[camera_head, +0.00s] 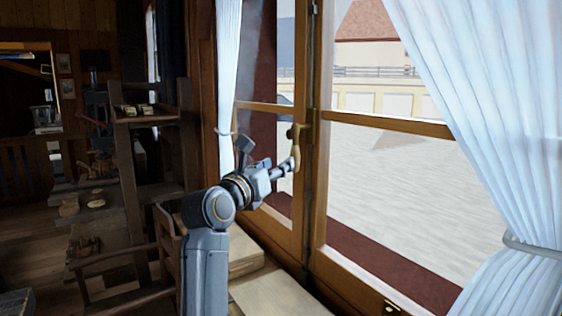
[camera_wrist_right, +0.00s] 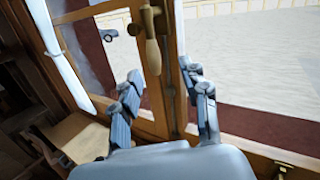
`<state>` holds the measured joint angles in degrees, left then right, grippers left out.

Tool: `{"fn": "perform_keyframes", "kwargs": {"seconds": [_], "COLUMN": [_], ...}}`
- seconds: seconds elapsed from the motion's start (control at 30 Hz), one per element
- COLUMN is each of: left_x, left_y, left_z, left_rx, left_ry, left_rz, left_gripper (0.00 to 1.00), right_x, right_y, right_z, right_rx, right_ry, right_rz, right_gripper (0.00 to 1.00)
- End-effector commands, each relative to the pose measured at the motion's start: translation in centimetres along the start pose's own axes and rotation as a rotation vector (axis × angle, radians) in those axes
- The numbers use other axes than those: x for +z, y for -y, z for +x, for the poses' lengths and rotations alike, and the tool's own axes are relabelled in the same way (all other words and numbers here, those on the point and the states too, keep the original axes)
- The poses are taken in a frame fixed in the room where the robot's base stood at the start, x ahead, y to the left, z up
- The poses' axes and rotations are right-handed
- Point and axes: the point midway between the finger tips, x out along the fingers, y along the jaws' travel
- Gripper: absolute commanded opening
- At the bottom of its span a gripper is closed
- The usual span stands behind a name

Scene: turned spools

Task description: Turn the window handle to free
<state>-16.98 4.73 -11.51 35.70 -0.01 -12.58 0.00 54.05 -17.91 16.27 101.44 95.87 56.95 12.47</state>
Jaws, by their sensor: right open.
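The window handle (camera_head: 296,156) is a pale wooden grip on a brass fitting, mounted on the middle upright of the window frame. It hangs straight down. In the right wrist view, the handle (camera_wrist_right: 153,58) points down from its brass pivot, above and between my spread fingers. My right gripper (camera_head: 287,168) is beside the lower end of the handle in the head view; whether it touches the handle is unclear. The right gripper (camera_wrist_right: 164,82) is open, with nothing visible gripped between its fingers. My left gripper is not in view.
The window frame (camera_head: 317,220) stands closed behind the handle. A white curtain (camera_head: 226,75) hangs at left, and another curtain (camera_head: 492,110) is tied back at right. A dark wooden shelf (camera_head: 124,160) and a chair (camera_head: 168,258) stand left of my right arm.

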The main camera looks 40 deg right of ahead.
Motion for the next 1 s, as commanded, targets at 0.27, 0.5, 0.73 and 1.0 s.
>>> {"fn": "perform_keyframes", "kwargs": {"seconds": [0.27,0.5,0.73,1.0], "left_x": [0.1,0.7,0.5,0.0], "left_y": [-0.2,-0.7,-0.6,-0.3], "left_z": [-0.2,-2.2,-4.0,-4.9], "left_rx": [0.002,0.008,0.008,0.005], "left_ry": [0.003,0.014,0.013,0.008], "left_rz": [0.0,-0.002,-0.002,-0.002], "left_gripper": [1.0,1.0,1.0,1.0], "right_x": [-1.2,-1.2,-1.6,-2.0], "right_y": [-0.7,-1.0,-1.4,-1.8], "right_z": [2.0,6.5,11.2,14.3], "right_rx": [0.079,0.076,0.077,0.079], "right_ry": [-0.077,-0.076,-0.075,-0.074], "right_rz": [0.161,0.154,0.152,0.154], "right_gripper": [0.45,0.45,0.45,0.45]}}
